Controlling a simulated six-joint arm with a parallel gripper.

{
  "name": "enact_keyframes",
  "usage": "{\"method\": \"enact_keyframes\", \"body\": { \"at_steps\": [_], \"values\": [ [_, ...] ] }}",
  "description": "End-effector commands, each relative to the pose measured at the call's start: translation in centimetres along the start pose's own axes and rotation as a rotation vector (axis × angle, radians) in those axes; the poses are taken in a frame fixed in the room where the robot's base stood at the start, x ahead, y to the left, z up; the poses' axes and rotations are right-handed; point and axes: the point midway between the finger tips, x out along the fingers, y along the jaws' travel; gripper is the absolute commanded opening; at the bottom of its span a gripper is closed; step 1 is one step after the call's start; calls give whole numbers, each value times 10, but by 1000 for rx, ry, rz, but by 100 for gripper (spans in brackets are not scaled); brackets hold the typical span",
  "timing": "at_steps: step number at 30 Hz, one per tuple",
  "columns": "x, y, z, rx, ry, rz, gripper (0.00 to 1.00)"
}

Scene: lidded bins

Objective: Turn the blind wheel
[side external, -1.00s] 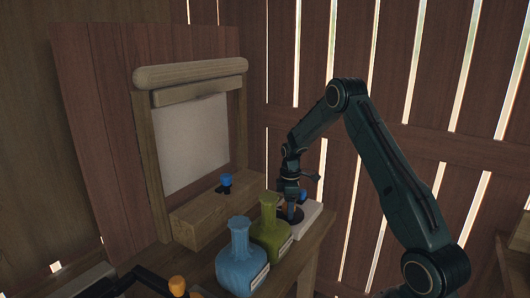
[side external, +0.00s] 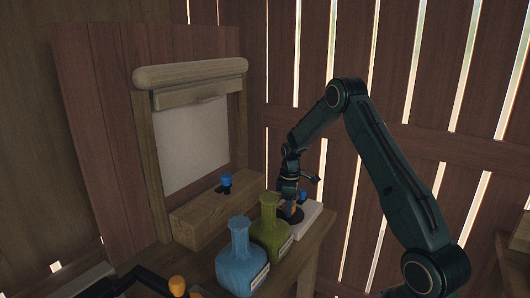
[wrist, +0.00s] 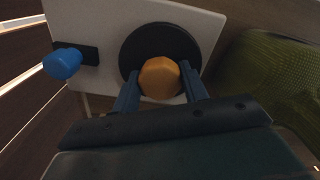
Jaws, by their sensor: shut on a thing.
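In the side view my gripper (side external: 291,209) is over the white box (side external: 312,215) at the right end of the bench, hiding most of the wheel.
A blue knob on a black slot (wrist: 62,64) sits on the white box beside the wheel. A green vase (side external: 269,238) and a blue vase (side external: 241,262) stand close by. Another blue knob (side external: 225,180) is on the wooden block (side external: 205,207) below the blind.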

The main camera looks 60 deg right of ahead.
Motion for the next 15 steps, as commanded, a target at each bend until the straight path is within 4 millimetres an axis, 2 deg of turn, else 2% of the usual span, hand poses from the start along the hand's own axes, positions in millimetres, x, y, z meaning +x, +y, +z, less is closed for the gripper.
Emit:
{"method": "enact_keyframes", "body": {
  "at_steps": [15],
  "values": [
    [-1, 0, 0, 459, 1, 0, 21]
  ]
}}
